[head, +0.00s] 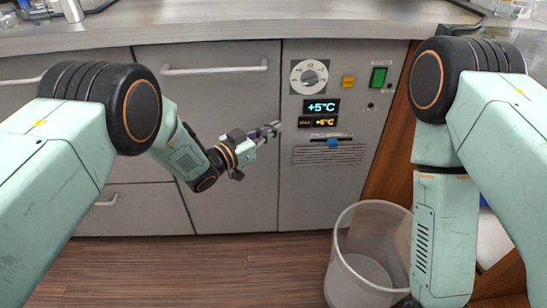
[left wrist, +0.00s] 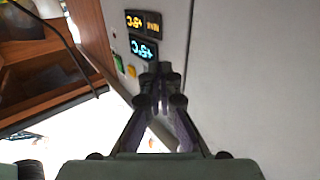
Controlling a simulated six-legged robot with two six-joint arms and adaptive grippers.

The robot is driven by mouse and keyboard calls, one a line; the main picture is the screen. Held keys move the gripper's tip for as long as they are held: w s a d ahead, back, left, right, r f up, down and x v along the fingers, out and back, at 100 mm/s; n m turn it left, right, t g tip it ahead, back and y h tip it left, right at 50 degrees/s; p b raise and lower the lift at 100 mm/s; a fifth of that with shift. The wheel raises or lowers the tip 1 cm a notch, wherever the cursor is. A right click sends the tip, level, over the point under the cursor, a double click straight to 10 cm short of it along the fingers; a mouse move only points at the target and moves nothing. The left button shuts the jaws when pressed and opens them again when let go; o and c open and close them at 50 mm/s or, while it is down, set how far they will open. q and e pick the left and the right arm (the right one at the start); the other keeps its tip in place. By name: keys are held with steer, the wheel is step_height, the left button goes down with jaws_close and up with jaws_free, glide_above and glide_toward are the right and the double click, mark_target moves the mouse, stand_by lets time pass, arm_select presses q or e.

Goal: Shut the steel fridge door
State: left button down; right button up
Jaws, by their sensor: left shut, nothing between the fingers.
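The steel fridge door (head: 225,110) is the grey front with a white bar handle (head: 215,70) near its top. It looks flush with the control panel (head: 335,185) on its right, with a thin dark seam between them. My left gripper (head: 276,127) is shut and empty, with its tips in front of the door's right edge near the seam. In the left wrist view the shut fingers (left wrist: 160,72) point at the seam, with the door (left wrist: 255,70) on the right. I cannot tell whether the tips touch it. My right gripper is out of view.
The panel carries a dial (head: 309,77), lit temperature displays (head: 321,107) and a green switch (head: 378,77). A clear bin (head: 370,245) stands on the floor below it. A counter (head: 250,22) runs above. The wood floor (head: 200,265) before the door is clear.

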arm_select(q)
steer(key=s+p, duration=0.3)
steer(key=s, duration=0.6)
steer(key=shift+s, duration=0.25)
